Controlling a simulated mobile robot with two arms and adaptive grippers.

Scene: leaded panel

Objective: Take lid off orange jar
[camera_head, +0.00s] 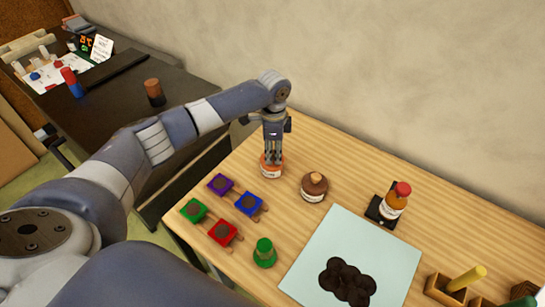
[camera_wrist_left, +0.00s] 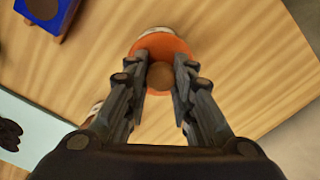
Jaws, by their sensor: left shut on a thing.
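The orange jar (camera_head: 270,172) stands near the table's back left edge, with a pale label band around its side. Its orange lid (camera_wrist_left: 160,43) has a round brown knob (camera_wrist_left: 161,76). My left gripper (camera_head: 272,152) points straight down onto the jar from above. In the left wrist view the left gripper (camera_wrist_left: 161,88) has its fingers on both sides of the knob, shut on it. The lid appears to sit on the jar; whether there is a gap under it cannot be told. My right gripper is not in view.
A brown-lidded jar (camera_head: 314,187) stands just right of the orange jar. Purple (camera_head: 220,184), blue (camera_head: 249,204), green and red square pieces lie in front. A red-capped bottle (camera_head: 395,201) stands on a black base. A pale blue sheet (camera_head: 318,250) bears dark discs.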

